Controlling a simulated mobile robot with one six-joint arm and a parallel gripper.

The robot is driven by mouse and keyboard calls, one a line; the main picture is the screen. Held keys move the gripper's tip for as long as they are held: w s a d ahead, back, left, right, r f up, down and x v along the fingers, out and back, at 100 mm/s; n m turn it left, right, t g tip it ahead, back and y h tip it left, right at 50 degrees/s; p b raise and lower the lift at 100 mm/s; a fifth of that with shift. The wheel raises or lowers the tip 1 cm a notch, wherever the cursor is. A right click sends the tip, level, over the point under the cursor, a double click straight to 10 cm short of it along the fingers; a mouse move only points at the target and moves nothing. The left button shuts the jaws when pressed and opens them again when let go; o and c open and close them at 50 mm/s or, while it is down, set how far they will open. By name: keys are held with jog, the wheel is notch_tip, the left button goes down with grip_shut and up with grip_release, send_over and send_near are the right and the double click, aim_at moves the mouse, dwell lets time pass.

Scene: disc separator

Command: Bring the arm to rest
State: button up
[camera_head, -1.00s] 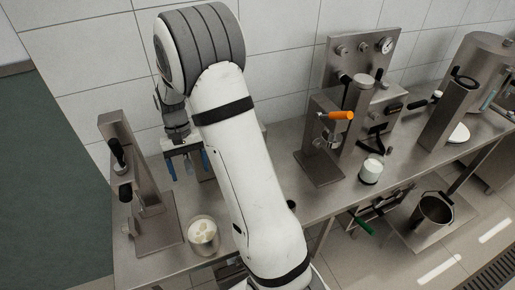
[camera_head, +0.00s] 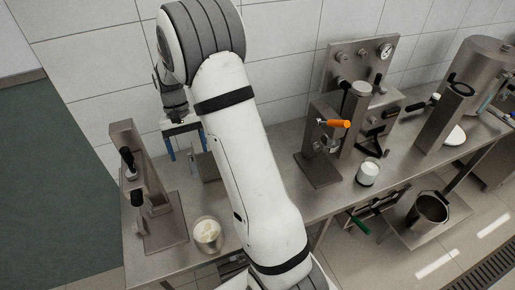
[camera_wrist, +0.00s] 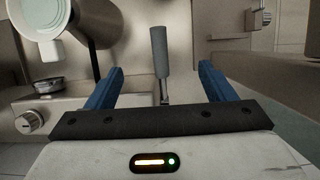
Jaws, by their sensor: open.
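My gripper (camera_head: 183,147) hangs over the left part of the steel bench, near the wall, with its two blue fingers pointing down. In the wrist view my gripper (camera_wrist: 161,88) shows its fingers wide apart with nothing held between them. A grey handle (camera_wrist: 160,52) on a thin metal stem shows in the gap between the fingers, beyond the tips; I cannot tell its distance. My white arm crosses the middle of the head view and hides part of the bench.
A steel stand with black handles (camera_head: 135,165) is at the bench's left end, with a white-filled container (camera_head: 207,233) beside it.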

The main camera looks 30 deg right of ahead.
jog(key=s+r+n+t+b, duration=0.1)
jog(key=s+r+t+b, duration=0.35)
jog(key=s+r, duration=0.4)
jog(key=s+f+n+t+b, duration=0.1)
jog(key=s+f+t+b, duration=0.1)
jog(key=s, duration=1.2)
jog(key=shift+s+f+t+h+b, duration=0.3)
jog(key=shift+f+t+h+b, duration=0.15)
jog(key=shift+b, duration=0.5)
jog(key=shift+c, duration=0.4)
